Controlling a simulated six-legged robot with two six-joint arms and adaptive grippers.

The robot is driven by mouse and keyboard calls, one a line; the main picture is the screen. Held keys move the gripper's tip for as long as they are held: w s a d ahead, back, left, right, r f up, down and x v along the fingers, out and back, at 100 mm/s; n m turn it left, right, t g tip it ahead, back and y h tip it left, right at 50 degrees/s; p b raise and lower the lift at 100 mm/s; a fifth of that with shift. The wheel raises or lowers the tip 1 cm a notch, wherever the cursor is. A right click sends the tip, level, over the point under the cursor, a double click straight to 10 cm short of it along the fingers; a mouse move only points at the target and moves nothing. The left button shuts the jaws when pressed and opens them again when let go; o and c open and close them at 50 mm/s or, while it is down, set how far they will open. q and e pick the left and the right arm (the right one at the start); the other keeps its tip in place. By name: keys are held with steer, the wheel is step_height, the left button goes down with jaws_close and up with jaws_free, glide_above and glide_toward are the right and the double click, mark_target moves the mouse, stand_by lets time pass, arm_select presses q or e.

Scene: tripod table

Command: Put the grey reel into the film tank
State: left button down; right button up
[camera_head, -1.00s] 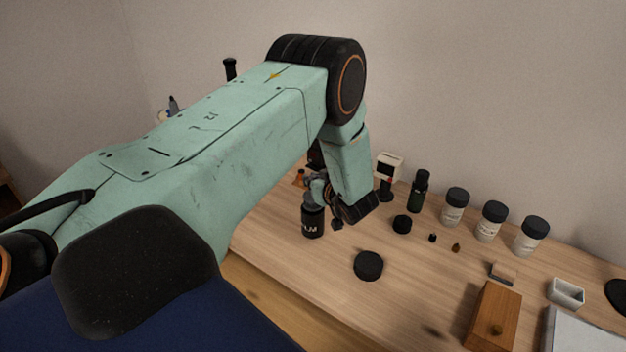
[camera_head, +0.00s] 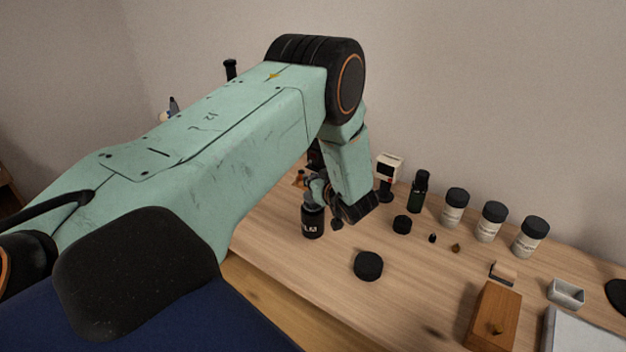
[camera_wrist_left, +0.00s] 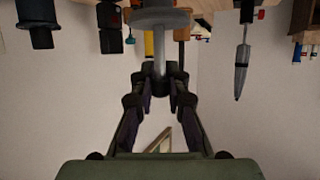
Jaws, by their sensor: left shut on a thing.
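The film tank (camera_head: 313,224) is a black cylinder with pale lettering, standing upright on the wooden table. My left gripper (camera_head: 320,190) is right above its mouth, pointing down and partly hidden by my own wrist. In the left wrist view the grey reel (camera_wrist_left: 160,18) shows as a pale disc with a grey stem. My left gripper (camera_wrist_left: 160,85) is shut on that stem. The reel's lower part is hidden, so I cannot tell how far it is inside the tank. A black round lid (camera_head: 368,266) lies on the table, right of the tank. My right gripper is out of view.
A black cap-like cylinder (camera_head: 402,224), a dark bottle (camera_head: 419,192) and several black-lidded jars (camera_head: 488,221) stand toward the back. A wooden box (camera_head: 491,316) and a white tray (camera_head: 566,293) are at the right. The table around the lid is clear.

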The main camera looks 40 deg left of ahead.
arm_select(q)
steer(key=shift+f, duration=0.4)
steer(key=shift+b, duration=0.3)
steer(key=shift+f, duration=0.3)
steer(key=shift+r, duration=0.35)
steer(key=shift+w+a, duration=0.1)
steer(key=shift+f+b, duration=2.6)
steer(key=shift+f, duration=0.45)
stand_by(1.1)
steer(key=c, duration=1.3)
jaws_free()
steer(key=shift+o, duration=0.2)
steer(key=shift+r, duration=0.1)
